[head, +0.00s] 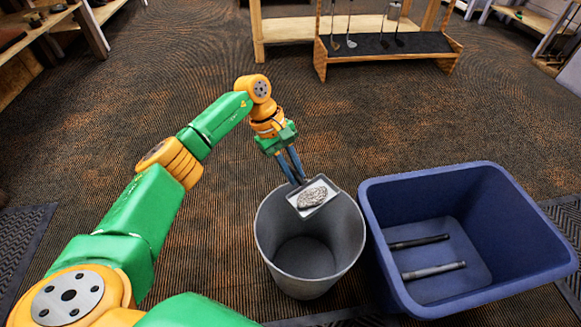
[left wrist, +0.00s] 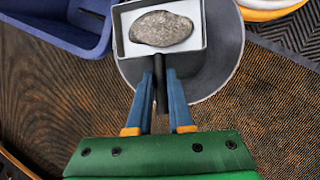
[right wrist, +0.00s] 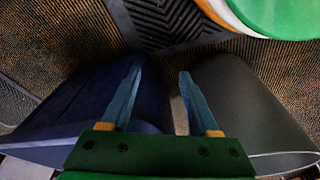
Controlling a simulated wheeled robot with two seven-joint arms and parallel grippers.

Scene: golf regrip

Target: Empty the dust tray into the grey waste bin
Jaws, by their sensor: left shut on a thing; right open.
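The dust tray (head: 319,207) is a small pale square tray with a short dark handle and a heap of grey dust (head: 312,197) in it. My left gripper (head: 296,180) is shut on the handle and holds the tray over the far part of the grey waste bin's mouth. The tray looks about level, with the dust still lying in it, also in the left wrist view (left wrist: 160,50). The grey waste bin (head: 305,258) stands upright on the floor, and its visible inside looks empty. My right gripper (right wrist: 157,90) is open and empty; it does not show in the head view.
A blue bin (head: 468,245) with two dark grips (head: 433,271) inside stands right of the waste bin. A wooden rack with golf clubs (head: 388,45) is at the back. Carpet left of and behind the bins is clear. Dark mats lie near the lower edges.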

